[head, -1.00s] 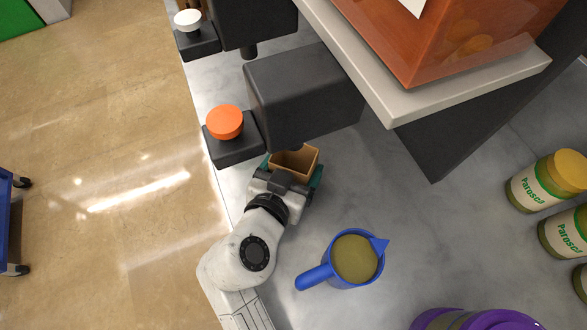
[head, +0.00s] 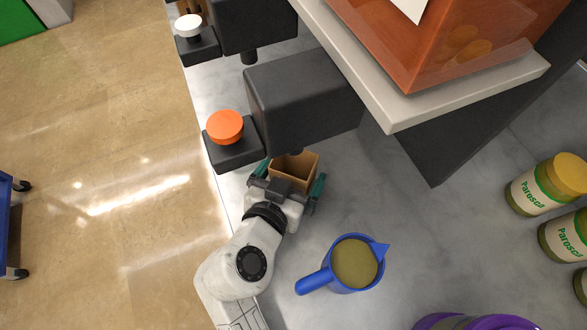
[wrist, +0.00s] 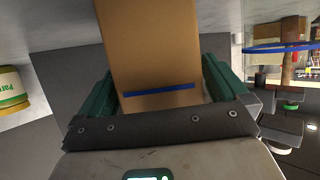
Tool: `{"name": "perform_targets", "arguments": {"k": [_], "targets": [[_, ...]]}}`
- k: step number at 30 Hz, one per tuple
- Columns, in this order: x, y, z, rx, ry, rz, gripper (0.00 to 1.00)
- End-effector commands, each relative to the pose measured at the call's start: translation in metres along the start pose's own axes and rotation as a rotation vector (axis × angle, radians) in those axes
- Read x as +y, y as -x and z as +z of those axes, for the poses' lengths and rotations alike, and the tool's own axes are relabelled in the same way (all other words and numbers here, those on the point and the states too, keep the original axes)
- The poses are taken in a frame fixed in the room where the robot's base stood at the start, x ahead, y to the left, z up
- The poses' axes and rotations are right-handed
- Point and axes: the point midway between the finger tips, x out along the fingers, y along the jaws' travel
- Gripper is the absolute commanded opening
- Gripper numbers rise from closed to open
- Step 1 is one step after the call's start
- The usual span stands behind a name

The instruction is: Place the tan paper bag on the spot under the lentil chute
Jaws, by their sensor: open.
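The tan paper bag (head: 297,167) stands open-topped on the grey counter, below the dark block with the orange button. In the wrist view the bag (wrist: 155,55) shows its front with a blue stripe. My gripper (head: 292,183) is open, its two green fingers apart on either side of the bag. In the wrist view the fingers flank the bag with a gap on each side. The lentil chute is not identifiable by label. A short dark spout (head: 296,151) shows under the dark block, just behind the bag. The spot under the bag is hidden.
A blue jug (head: 355,262) with greenish-tan contents stands right of my arm. The orange button (head: 225,126) sits on a dark ledge at left. An orange transparent bin (head: 440,40) is above on a pale shelf. Several Parosca jars (head: 545,185) stand at right.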

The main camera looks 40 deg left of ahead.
Motion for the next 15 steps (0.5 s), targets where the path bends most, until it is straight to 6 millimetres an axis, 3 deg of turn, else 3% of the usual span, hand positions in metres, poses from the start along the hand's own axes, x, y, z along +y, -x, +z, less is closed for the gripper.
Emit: {"name": "perform_targets", "arguments": {"k": [9,15], "targets": [[0.0,0.066,-0.001,-0.003,0.001,-0.003,1.0],[0.0,0.098,-0.001,-0.001,0.001,-0.002,1.0]]}}
